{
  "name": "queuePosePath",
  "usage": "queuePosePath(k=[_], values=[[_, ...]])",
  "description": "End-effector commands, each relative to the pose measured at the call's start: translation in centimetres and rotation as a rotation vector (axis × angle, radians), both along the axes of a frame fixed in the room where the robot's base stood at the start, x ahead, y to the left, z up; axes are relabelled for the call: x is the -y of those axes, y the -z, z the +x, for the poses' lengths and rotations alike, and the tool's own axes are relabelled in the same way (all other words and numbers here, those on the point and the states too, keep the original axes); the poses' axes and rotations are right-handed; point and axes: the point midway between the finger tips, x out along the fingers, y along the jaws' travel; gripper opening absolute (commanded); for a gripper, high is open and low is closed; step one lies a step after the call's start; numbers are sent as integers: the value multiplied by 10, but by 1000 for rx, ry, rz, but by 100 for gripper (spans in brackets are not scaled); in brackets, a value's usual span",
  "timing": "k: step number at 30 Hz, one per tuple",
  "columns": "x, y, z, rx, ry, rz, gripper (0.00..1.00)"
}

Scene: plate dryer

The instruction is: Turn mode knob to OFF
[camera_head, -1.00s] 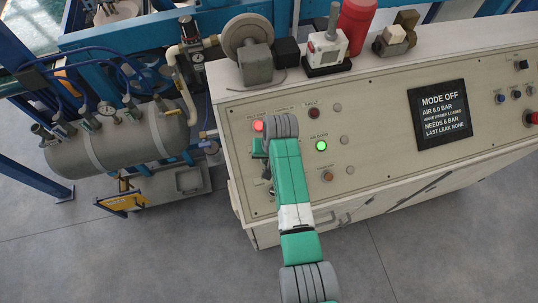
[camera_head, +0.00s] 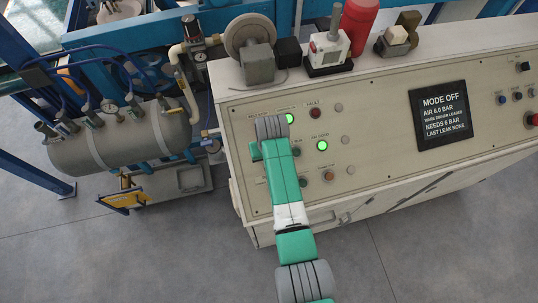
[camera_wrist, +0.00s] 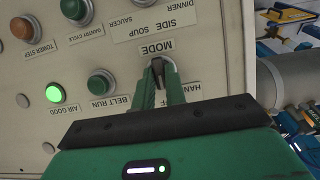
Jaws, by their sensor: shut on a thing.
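The mode knob (camera_wrist: 157,68) is a small dark knob on the cream panel in the wrist view, just below the upside-down MODE label (camera_wrist: 156,48). My gripper (camera_wrist: 160,80) has its two green fingers closed on either side of the knob. The fingers partly cover the position labels; "HAN" and "FF" show beside them. The knob's exact pointing direction is hard to tell. In the head view my arm hides the knob and fingers. The dark display (camera_head: 440,115) reads MODE OFF, AIR 6.0 BAR.
A lit green AIR GOOD lamp (camera_wrist: 53,94) and a green BELT RUN button (camera_wrist: 101,84) are near my fingers. Another knob (camera_wrist: 145,3) is at the wrist view's top edge. A grey air tank (camera_head: 120,140) stands left of the console.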

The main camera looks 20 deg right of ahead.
Motion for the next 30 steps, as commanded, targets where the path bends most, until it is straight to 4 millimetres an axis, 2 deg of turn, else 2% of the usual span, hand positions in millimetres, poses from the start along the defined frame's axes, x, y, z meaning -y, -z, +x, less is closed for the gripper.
queuePosePath(k=[1, 2, 5, 19, 27, 30], values=[[0, 3, -1, -2, 0, 0, 0], [0, 3, -1, -2, 0, 0, 15], [-1, 3, -1, -2, 0, 1, 34], [-1, -3, -1, -1, 0, 1, 35], [-2, -55, -8, 1, 0, 1, 35], [-3, -68, -10, -1, -1, 1, 35]])
